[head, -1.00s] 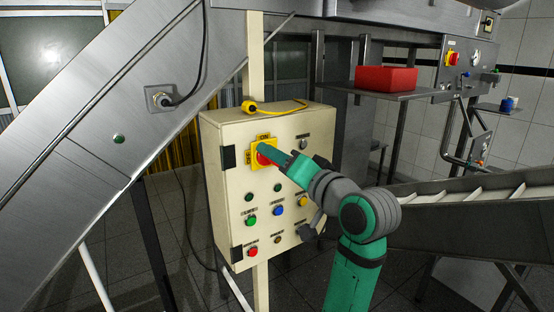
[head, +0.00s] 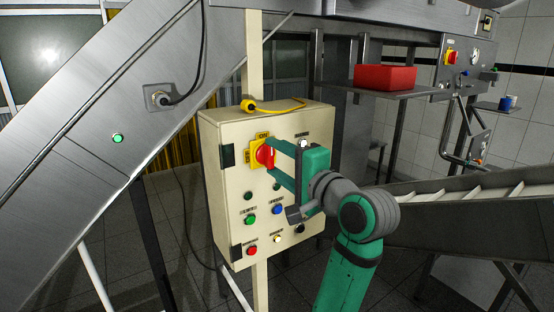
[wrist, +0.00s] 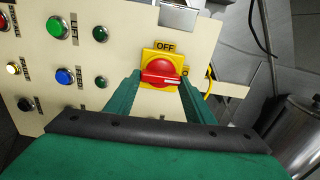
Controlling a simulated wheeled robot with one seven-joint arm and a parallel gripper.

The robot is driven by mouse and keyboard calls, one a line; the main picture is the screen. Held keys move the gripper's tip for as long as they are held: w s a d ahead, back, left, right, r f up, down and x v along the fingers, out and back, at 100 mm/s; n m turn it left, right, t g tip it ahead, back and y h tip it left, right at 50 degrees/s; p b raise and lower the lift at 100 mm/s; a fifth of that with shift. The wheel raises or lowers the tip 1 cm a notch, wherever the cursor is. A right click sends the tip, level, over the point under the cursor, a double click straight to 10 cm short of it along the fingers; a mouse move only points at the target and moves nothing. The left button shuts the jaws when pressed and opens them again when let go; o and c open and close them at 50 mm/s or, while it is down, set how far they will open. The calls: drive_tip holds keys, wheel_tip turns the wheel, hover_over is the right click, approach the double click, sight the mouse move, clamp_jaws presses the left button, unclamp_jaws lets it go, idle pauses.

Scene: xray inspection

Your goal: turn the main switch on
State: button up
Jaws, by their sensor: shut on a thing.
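The main switch (head: 264,154) is a red knob on a yellow plate at the upper left of the cream control box (head: 230,190). In the wrist view the red knob (wrist: 161,70) lies between my fingertips, its pale mark pointing right, away from the OFF label at the top and towards a partly hidden label. In the head view the knob's bar stands about upright. My gripper (head: 272,164) is shut on the knob, one finger above the other in the head view; its fingers also show in the wrist view (wrist: 160,86).
Green (head: 250,219), blue (head: 278,208) and red (head: 252,250) buttons sit below the switch. A white lamp (head: 303,143) and a small lamp (head: 277,239) glow on the box. A green light (head: 117,138) glows on the conveyor side. A yellow plug and cable (head: 250,106) lie on top.

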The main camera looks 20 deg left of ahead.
drive_tip(key=shift+m, duration=0.3)
drive_tip(key=o, duration=1.1)
drive_tip(key=shift+c, duration=0.2)
drive_tip(key=v, duration=1.1)
drive_tip(key=shift+a, duration=0.1)
